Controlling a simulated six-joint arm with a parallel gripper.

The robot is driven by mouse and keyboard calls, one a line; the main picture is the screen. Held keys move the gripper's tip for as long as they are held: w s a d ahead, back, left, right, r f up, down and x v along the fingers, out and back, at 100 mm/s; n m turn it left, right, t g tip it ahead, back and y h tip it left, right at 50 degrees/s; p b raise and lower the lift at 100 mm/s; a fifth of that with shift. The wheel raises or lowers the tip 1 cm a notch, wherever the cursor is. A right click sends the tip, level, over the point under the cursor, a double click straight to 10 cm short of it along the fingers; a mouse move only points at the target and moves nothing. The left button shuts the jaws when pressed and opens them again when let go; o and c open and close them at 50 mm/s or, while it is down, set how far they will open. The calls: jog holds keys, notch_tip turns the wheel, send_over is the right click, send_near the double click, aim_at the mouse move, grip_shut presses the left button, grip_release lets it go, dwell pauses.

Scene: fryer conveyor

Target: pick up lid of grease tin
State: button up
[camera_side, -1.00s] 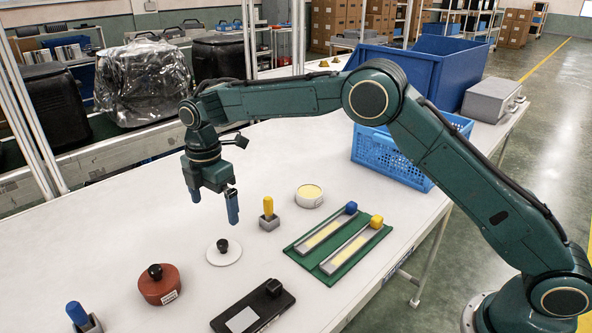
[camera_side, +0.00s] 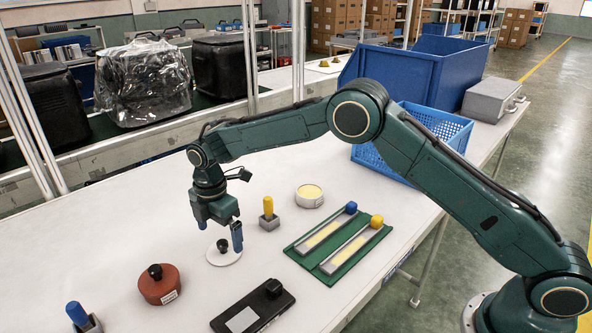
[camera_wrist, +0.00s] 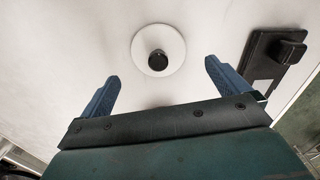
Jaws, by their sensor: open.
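The lid is a white disc (camera_side: 225,258) with a black knob (camera_side: 223,245), lying flat on the white table. The wrist view shows the lid (camera_wrist: 142,45) and its knob (camera_wrist: 158,60) just beyond the line between my fingertips. My gripper (camera_side: 221,239) is open and empty, pointing down low over the lid. In the wrist view its two blue fingers (camera_wrist: 161,70) stand wide apart, one to each side of the lid. The side view does not show clearly how far the fingertips are above the table. A round tin with a pale yellow top (camera_side: 309,196) stands apart, further back.
A red-brown pot with a black knob (camera_side: 160,288) stands left of the lid, and a black flat device (camera_side: 255,310) lies in front. A grey block with a yellow handle (camera_side: 269,219) stands close behind right. A green mat (camera_side: 300,249) holds two bars.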

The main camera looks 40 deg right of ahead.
aim_at(222, 242)
jog(key=shift+w+d+f, duration=0.1)
jog(key=shift+d+f, duration=0.05)
jog(key=shift+f, duration=2.1)
jog(key=c, duration=1)
jog(key=shift+r, duration=0.15)
notch_tip(222, 242, up, 20)
jog(key=d+f, duration=0.3)
jog(key=d, duration=0.7)
jog(key=d+f, duration=0.3)
jog(key=d, duration=0.7)
jog(key=d+f, duration=0.4)
jog(key=d, duration=0.6)
